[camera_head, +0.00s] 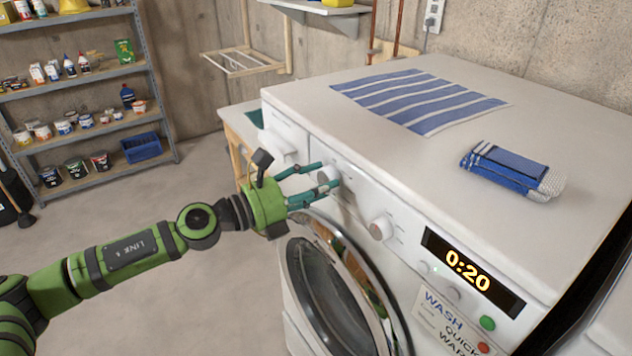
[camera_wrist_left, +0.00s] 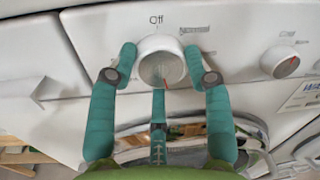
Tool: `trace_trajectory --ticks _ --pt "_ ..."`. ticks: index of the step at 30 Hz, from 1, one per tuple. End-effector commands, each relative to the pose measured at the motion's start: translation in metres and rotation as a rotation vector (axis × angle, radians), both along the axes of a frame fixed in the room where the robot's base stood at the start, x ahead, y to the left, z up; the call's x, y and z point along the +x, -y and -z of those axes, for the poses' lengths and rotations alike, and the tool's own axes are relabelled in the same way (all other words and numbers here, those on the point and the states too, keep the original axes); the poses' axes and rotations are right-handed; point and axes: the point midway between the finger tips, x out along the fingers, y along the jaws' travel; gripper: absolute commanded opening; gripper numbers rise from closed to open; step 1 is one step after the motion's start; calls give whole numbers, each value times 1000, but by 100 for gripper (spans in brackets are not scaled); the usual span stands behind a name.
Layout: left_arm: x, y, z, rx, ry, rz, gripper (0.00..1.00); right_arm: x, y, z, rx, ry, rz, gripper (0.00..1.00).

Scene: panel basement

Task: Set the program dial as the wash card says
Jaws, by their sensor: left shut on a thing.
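The program dial (camera_wrist_left: 160,60) is a round white knob on the washing machine's front panel, with "Off" printed above it and "Normal" to its upper right. A small red mark shows near its lower edge. My left gripper (camera_wrist_left: 160,75) has its teal fingers on both sides of this knob and is shut on it. In the head view the knob (camera_head: 327,174) is partly hidden by the fingers. The wash card (camera_head: 440,315) is on the front below the display and reads "WASH", "QUICK" and a partly cut-off "WAR". My right gripper is out of view.
A second knob (camera_head: 381,228) is right of the first. The display (camera_head: 470,272) reads 0:20, above a green button (camera_head: 487,323) and a red one (camera_head: 484,347). The round door (camera_head: 335,285) is below my gripper. A striped cloth (camera_head: 415,100) and blue bundle (camera_head: 510,170) lie on top.

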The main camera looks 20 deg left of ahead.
Motion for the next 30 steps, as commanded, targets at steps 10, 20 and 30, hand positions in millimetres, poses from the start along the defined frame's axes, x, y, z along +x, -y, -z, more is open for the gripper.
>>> trace_trajectory --ticks 10,20,30 --pt "-1 1 5 150 103 6 18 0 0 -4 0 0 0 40" --pt "-2 1 7 192 132 7 18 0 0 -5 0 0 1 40" --pt "-2 1 8 192 130 8 54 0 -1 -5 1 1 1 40"
